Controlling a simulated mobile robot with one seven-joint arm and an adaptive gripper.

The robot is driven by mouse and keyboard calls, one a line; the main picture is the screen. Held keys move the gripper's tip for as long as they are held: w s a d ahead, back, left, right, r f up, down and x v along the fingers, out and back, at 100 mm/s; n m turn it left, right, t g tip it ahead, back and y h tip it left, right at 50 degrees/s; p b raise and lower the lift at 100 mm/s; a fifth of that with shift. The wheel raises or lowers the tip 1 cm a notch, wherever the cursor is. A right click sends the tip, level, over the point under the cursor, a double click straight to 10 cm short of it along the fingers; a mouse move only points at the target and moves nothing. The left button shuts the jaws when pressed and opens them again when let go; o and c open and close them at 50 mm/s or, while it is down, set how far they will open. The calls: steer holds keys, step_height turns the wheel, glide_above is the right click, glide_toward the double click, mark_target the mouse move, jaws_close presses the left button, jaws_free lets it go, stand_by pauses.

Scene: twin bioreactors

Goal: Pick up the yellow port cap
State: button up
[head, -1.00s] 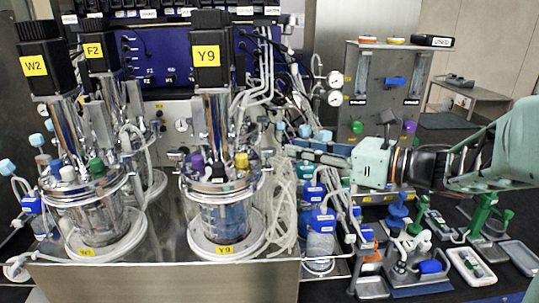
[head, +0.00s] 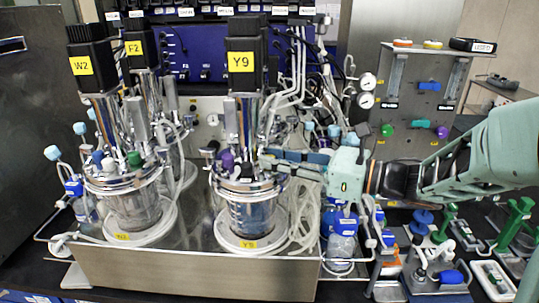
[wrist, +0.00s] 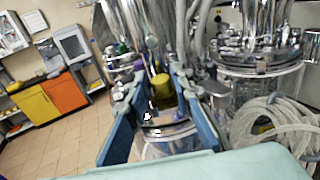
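The yellow port cap (wrist: 161,86) shows in the wrist view on the metal lid of a glass vessel. In the head view it is hidden behind my fingers at the lid of the vessel labelled Y9 (head: 254,216). My gripper (wrist: 160,75) is open, with one blue finger on each side of the cap in the wrist view. I see a gap between the cap and the left finger; contact on the right is unclear. In the head view my gripper (head: 268,158) reaches in from the right over the Y9 lid. A purple cap (head: 227,160) stands left of the fingers.
A vessel labelled W2 (head: 133,212) with a green cap (head: 134,159) stands to the left. The Y9 motor (head: 246,45) rises close behind my fingers. Looped clear tubes (head: 304,222) hang right of Y9. Blue-capped bottles (head: 342,235) stand below my arm.

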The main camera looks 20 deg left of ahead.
steer(key=shift+w+a, duration=0.15)
steer(key=shift+a, duration=0.75)
steer(key=shift+c, duration=0.2)
steer(key=c, duration=0.5)
steer(key=shift+d, duration=0.1)
